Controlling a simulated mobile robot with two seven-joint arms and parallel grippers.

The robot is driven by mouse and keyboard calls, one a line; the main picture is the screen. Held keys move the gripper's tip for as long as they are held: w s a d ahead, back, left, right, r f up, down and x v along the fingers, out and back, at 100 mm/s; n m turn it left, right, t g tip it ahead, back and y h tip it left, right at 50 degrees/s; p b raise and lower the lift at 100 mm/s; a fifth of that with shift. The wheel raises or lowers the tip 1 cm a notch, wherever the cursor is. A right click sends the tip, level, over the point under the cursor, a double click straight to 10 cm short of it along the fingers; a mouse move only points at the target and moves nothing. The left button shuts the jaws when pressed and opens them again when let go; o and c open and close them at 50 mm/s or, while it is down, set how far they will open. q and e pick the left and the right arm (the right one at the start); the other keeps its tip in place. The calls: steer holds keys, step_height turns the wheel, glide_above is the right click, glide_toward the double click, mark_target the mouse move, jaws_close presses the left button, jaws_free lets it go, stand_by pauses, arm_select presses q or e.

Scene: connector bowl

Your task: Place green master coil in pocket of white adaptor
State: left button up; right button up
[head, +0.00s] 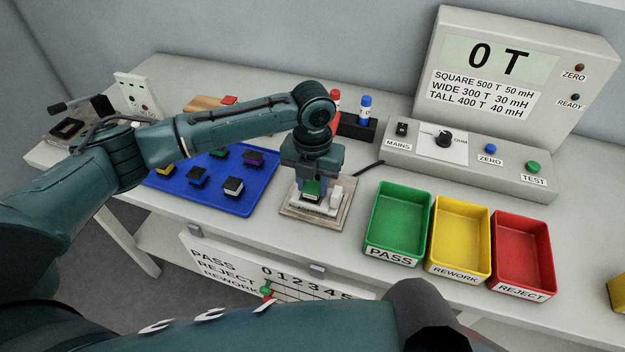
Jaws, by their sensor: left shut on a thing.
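My left gripper (312,184) points straight down over the white adaptor (318,211), which sits on a small wooden board (295,215). The gripper is shut on the green master coil (311,189), a small block with a green face between the fingers. The coil is at or just above the left part of the adaptor. The fingers hide most of the coil and the pocket, so I cannot tell whether the coil is seated. My right gripper is out of view.
A blue tray (233,205) with several small coils lies to the left. Green (396,219), yellow (459,235) and red (522,256) bins stand to the right. The tester (470,150) with switches and a display stands behind. A dark holder (358,127) with marker pens is behind the gripper.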

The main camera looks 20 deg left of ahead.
mark_target(313, 186)
arm_select(q)
steer(key=o, duration=0.9)
steer(key=shift+o, duration=0.4)
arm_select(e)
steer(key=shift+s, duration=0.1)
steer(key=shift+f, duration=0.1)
arm_select(q)
step_height(313, 186, up, 12)
steer(key=b, duration=0.1)
steer(key=shift+r, duration=0.15)
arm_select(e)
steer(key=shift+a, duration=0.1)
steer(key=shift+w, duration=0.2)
arm_select(q)
steer(key=shift+s, duration=0.1)
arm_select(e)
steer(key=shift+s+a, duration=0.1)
